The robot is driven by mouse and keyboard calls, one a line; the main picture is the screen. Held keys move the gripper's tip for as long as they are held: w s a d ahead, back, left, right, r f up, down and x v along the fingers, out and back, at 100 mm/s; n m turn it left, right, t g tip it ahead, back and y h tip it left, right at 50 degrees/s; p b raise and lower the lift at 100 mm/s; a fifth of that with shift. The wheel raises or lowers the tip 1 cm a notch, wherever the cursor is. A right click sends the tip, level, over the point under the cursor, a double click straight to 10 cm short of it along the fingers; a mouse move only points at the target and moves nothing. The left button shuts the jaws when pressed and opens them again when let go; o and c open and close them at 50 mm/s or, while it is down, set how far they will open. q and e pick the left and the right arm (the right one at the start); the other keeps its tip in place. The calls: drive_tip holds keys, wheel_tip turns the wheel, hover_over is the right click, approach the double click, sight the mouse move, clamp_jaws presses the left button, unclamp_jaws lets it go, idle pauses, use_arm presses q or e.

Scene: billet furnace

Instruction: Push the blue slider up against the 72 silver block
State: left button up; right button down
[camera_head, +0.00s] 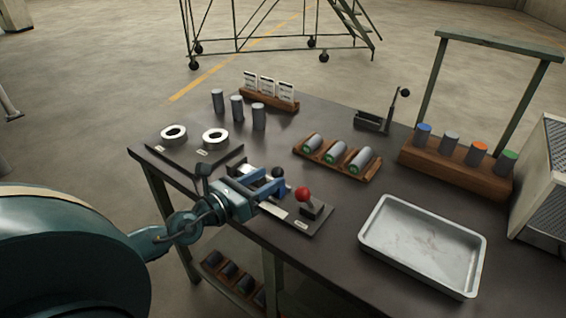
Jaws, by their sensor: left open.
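My left gripper (270,180) comes in from the left over the front edge of the table. Its two fingers are apart, close to a small dark plate (320,222) at the front edge. A black knob (278,172) shows right at the fingertips. A blue part that may be the slider is mixed with the blue fingers, so I cannot tell its outline or whether a finger touches it. A pale silver strip (273,210) lies on the plate, and a red-knobbed lever (303,194) stands on it. I cannot read a 72 on any block. My right gripper is not in view.
A plate with two white rings (215,137) lies left of the gripper. Grey cylinders (237,108) stand behind. A wooden rack (337,158) and a metal tray (423,245) are to the right. A wooden block with coloured-top cylinders (455,170) stands further right.

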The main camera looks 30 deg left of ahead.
use_arm(q)
drive_tip(key=shift+p+x, duration=0.7)
drive_tip(key=shift+x, duration=2.15)
drive_tip(key=shift+c, duration=0.3)
clamp_jaws()
